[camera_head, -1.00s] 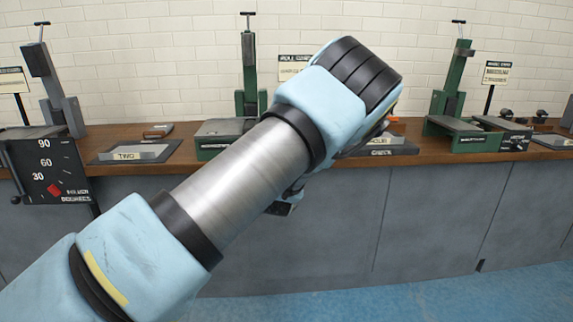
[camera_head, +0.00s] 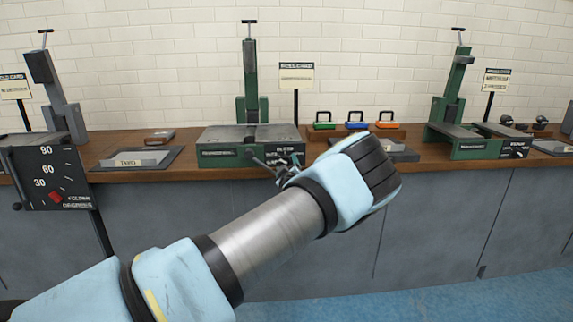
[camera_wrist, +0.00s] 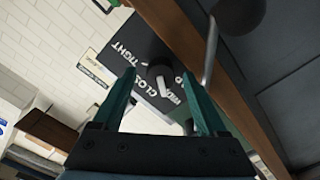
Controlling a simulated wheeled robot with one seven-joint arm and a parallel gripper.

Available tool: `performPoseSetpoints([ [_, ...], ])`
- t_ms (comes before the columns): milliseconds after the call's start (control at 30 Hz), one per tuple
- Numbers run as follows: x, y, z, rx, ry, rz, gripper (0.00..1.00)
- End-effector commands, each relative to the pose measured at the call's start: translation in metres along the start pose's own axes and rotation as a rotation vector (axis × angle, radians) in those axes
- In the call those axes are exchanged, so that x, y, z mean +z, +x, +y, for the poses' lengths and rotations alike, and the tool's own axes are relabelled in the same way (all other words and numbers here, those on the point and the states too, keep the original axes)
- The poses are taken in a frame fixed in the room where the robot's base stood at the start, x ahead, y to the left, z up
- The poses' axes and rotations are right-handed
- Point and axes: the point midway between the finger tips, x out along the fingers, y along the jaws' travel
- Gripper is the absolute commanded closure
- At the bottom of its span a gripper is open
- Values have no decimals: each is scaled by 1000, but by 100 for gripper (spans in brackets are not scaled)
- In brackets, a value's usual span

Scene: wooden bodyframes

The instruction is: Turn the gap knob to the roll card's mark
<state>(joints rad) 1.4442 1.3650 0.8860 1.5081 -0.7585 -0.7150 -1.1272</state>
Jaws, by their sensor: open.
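The gap knob (camera_wrist: 160,72) is a dark round knob with a white pointer line, on a black dial plate (camera_wrist: 130,48) lettered TIGHT, CLOSE and further words partly hidden. Its pointer runs toward the bottom of the wrist view, near the partly hidden lettering by CLOSE. My gripper (camera_wrist: 158,76) is open, its teal fingers on either side of the knob in that view; contact cannot be told. In the head view my gripper (camera_head: 272,166) is at the front of the green roller machine (camera_head: 220,140). The roll card (camera_head: 296,76) stands behind it; its small text is unreadable.
Padlock-like blocks with green, blue and orange bases (camera_head: 356,125) stand right of the machine. A tray marked TWO (camera_head: 140,157) and an angle-dial machine (camera_head: 50,172) are left. Another green machine (camera_head: 470,140) is right. The wooden bench edge (camera_wrist: 190,50) runs close to my gripper.

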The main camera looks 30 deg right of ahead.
Motion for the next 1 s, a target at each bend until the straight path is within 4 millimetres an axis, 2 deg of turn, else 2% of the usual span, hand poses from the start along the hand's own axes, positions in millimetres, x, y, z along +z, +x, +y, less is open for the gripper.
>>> performPoseSetpoints([
  [333, 0, 5, -1, -1, 0, 0, 25],
  [367, 0, 5, -1, -1, 1, 0, 27],
  [1000, 0, 4, -1, -1, 1, 0, 99],
])
